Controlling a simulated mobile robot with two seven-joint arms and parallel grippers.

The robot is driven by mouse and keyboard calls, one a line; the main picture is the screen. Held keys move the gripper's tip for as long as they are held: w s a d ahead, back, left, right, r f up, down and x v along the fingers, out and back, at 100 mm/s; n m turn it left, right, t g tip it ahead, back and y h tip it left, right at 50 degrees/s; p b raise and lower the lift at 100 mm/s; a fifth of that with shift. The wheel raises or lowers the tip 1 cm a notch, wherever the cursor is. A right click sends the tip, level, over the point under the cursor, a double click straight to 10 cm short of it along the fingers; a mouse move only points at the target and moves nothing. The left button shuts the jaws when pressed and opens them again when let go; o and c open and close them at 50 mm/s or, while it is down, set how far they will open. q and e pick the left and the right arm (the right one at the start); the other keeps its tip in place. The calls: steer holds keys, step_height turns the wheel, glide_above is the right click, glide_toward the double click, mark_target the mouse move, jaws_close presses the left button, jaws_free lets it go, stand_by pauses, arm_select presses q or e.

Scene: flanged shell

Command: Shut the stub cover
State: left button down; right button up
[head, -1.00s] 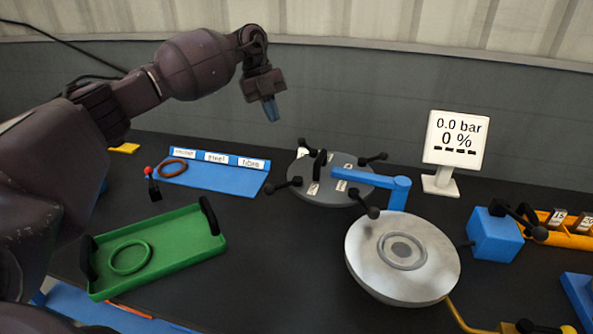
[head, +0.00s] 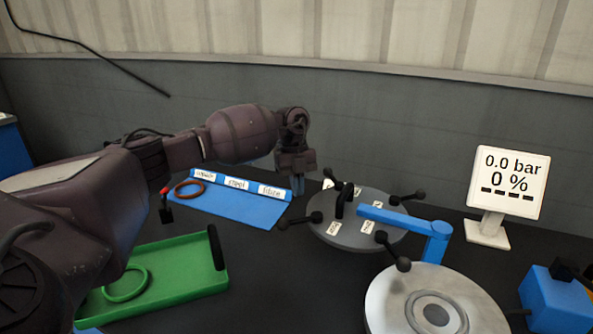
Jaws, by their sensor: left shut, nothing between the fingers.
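The stub cover (head: 350,236) is a grey round plate with a black upright handle, several black-knobbed clamps around its rim and small white labels. A blue swing arm (head: 405,219) reaches over it from a blue post on its right. The cover lies to the side of the silver flanged stub (head: 385,296), whose top face shows a ring and a darker round centre; its lower part is cut off by the frame. My left gripper (head: 298,186) is shut and empty, pointing down just behind and left of the cover. Whether it touches anything, I cannot tell. My right gripper is out of view.
A display (head: 513,181) reading 0.0 bar and 0 % stands at the right. A blue block (head: 553,303) is below it. A blue labelled mat (head: 235,206) holds a brown ring (head: 190,188). A green tray (head: 185,275) holds a green ring (head: 126,284).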

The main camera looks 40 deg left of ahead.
arm_select(q)
steer(key=d, duration=0.1)
steer(key=s+d+f, duration=0.2)
steer(key=shift+s+d+f+p, duration=0.25)
steer(key=shift+d+p, duration=0.05)
steer(key=shift+d, duration=0.05)
steer(key=shift+d, duration=0.1)
